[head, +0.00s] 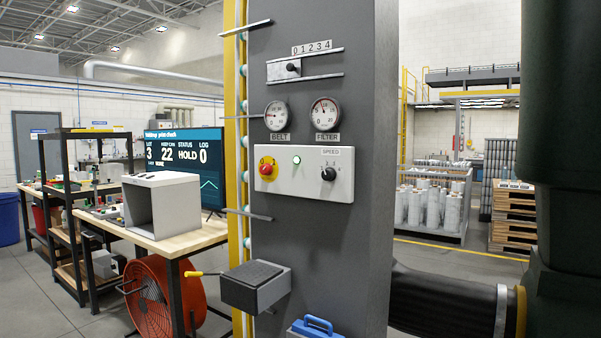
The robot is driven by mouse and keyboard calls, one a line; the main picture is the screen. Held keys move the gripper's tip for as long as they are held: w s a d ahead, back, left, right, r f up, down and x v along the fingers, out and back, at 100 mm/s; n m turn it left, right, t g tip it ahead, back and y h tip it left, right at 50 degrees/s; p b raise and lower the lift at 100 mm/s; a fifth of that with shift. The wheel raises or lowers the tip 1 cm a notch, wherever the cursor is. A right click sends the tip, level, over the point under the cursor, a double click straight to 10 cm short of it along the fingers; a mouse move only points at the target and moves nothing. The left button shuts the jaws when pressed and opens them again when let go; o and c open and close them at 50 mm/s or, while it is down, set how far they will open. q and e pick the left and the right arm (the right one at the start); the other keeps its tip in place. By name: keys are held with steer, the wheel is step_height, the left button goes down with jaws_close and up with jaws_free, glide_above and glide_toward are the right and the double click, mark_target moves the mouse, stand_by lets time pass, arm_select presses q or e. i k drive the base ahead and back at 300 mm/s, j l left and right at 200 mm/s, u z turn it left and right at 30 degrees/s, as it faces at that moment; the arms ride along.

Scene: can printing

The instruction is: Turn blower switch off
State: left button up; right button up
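I see no switch labelled as the blower's. A grey column (330,235) stands close in front. It carries a pale control panel (335,187) with a red knob on yellow (267,169), a green lit button (296,160) and a black SPEED knob (328,174). Above are a BELT gauge (277,115), a FILTER gauge (325,114) and a slider (293,67) under a 0-to-4 scale. Lower down, a grey box (262,293) with a dark top sits beside a yellow-tipped lever (196,273). A red round fan (150,298) stands on the floor. Neither gripper shows.
A workbench (170,243) with an open white box (162,204) and a display screen (187,160) stand left. A blue handle (312,323) shows at the bottom. A black hose (445,296) and dark green cylinder (570,110) crowd the right. Open floor (455,258) lies behind.

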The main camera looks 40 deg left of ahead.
mark_target(267, 168)
steer(key=u, duration=1.35)
